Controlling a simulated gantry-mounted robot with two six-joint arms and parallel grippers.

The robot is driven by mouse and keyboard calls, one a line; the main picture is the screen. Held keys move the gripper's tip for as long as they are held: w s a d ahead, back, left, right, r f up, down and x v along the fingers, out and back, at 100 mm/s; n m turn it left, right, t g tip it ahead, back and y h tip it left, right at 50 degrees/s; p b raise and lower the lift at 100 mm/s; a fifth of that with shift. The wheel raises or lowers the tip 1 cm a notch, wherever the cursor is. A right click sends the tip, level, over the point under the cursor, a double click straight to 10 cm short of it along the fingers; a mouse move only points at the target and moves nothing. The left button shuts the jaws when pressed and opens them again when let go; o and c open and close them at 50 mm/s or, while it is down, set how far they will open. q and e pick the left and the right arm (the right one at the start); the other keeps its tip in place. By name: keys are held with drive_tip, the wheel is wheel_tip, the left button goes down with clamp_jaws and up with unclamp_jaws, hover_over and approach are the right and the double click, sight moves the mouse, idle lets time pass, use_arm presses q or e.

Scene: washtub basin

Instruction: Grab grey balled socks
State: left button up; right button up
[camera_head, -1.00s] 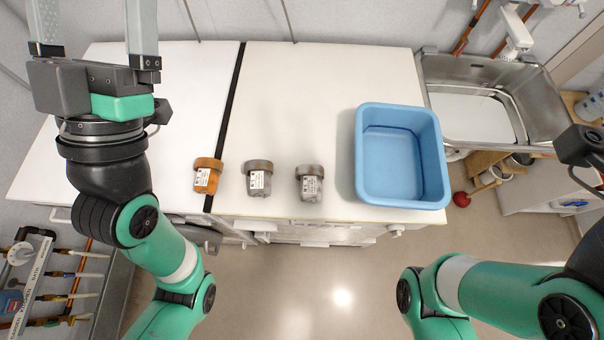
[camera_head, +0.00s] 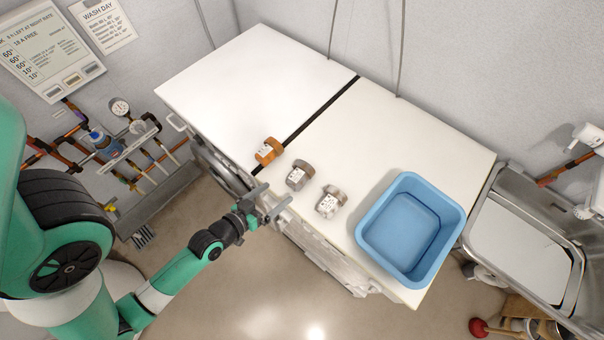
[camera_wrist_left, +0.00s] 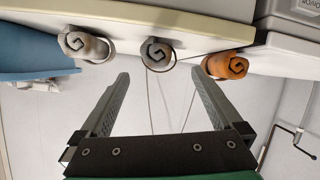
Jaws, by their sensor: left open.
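My left gripper (camera_head: 275,199) is open and empty, just off the counter's front edge, short of the grey socks. In the left wrist view, the middle grey sock roll (camera_wrist_left: 157,55) appears between and beyond the open fingertips (camera_wrist_left: 160,73). The other grey roll (camera_wrist_left: 82,45) is left, the orange roll (camera_wrist_left: 228,65) right. My right gripper is not in view.
A blue basin (camera_head: 370,232) stands on the counter (camera_head: 240,75) to the right of the socks. A metal sink (camera_head: 500,190) is at the far right. The counter behind the socks is clear. Pipes and a gauge (camera_head: 120,108) are on the left wall.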

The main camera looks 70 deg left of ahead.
sight(296, 177)
use_arm(q)
drive_tip(key=x, duration=0.5)
drive_tip(key=shift+w, duration=0.3)
drive_tip(key=x, duration=0.5)
drive_tip(key=shift+w+a+r, duration=0.1)
drive_tip(key=shift+w, duration=0.05)
drive_tip(key=c, duration=1.2)
drive_tip(key=shift+o, duration=0.2)
